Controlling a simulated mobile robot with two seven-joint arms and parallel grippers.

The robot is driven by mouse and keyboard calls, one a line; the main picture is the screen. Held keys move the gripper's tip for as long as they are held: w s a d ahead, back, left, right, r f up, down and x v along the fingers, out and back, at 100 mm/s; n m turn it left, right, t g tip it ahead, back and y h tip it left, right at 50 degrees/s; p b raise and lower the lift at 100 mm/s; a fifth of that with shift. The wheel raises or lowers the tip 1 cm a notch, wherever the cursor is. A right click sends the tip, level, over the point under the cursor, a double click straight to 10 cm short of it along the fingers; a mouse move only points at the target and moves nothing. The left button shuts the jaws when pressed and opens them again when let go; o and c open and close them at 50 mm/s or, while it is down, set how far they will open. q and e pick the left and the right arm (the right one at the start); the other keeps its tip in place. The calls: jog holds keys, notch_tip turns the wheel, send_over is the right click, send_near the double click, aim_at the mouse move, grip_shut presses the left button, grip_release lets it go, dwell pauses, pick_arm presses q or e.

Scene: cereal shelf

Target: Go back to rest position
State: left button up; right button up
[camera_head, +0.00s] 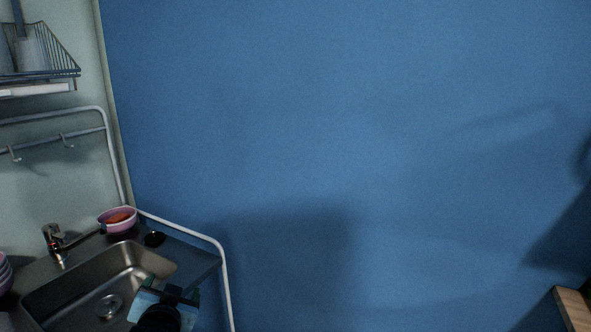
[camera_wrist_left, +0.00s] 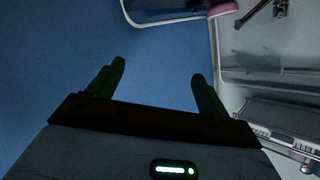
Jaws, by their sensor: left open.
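My left gripper (camera_head: 168,290) shows at the bottom left of the head view, in front of the sink's right side. In the left wrist view its two dark fingers (camera_wrist_left: 158,82) stand wide apart with nothing between them. Blue wall or floor lies beyond the fingers. My right gripper is not in either view. No cereal box or shelf shows.
A metal sink (camera_head: 72,287) with a tap (camera_head: 55,243) fills the lower left. A pink bowl (camera_head: 118,220) stands on its back edge. A white tubular rail (camera_head: 222,262) bounds the counter. A wire rack (camera_head: 50,62) hangs above. A wooden edge (camera_head: 575,309) shows lower right.

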pick_arm(q)
jog(key=s+d+f+g+h, duration=0.2)
jog(key=s+f, duration=0.8)
jog(key=f, duration=0.3)
jog(key=s+d+f+g+h, duration=0.1)
jog(key=s+d+f+h, duration=0.1)
jog(key=s+f, duration=0.95)
jog(key=s+f+g+h, duration=0.1)
jog(key=s+f, duration=0.6)
jog(key=s, duration=0.3)
jog(key=shift+s+d+f+g, duration=0.25)
jog(key=shift+s+d+g, duration=0.05)
jog(key=shift+d+g, duration=0.1)
jog(key=shift+a+n, duration=0.1)
jog(key=shift+n, duration=0.2)
